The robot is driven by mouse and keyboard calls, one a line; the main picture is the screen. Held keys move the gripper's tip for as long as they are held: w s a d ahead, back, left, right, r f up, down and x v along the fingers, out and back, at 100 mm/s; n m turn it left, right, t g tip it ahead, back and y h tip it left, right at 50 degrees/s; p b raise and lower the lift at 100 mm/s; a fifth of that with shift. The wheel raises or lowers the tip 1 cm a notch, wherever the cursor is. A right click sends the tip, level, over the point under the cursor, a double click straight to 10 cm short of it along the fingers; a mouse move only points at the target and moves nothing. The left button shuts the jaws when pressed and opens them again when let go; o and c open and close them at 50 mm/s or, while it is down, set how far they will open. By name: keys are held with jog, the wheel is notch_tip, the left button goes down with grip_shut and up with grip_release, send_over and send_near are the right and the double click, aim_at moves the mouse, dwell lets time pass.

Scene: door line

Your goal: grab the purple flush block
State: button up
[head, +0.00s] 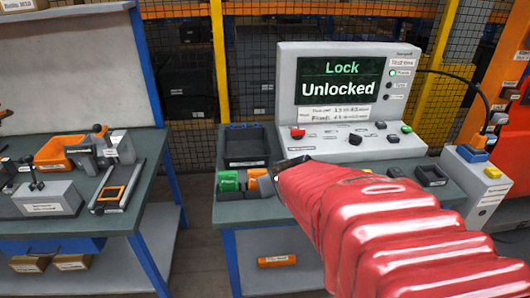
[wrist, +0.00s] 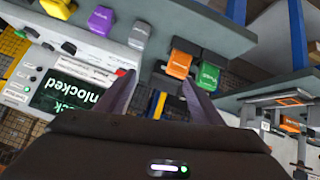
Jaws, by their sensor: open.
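The purple block (wrist: 101,20) shows near the top of the wrist view, left of centre, on the grey bench surface. In the head view it does not show; my red arm covers that part of the bench. My gripper (wrist: 160,82) is open and empty, its two dark fingers apart. The purple block lies outside the fingers, up and to the left in the wrist view. In the head view the dark end of my gripper (head: 286,165) is over the bench near the orange block.
A grey block (wrist: 139,34) is beside the purple one. An orange block (wrist: 179,62) and green block (wrist: 210,72) are near the right finger. The console screen (head: 340,81) reads "Lock Unlocked".

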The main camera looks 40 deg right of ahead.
jog(key=s+d+f+m+t, duration=0.1)
jog(key=s+d+f, duration=0.2)
jog(key=d, duration=0.6)
jog(key=s+d+f+m+t+h, duration=0.1)
jog(key=s+d+f, duration=0.3)
jog(key=d, duration=0.6)
notch_tip(320, 180, down, 3)
jog(key=shift+d+r+t+h, duration=0.1)
jog(key=shift+d+t+h, duration=0.2)
jog(key=shift+t, duration=0.4)
jog(key=shift+x, duration=4.25)
jog(key=shift+w, duration=0.1)
jog(key=shift+x, duration=2.5)
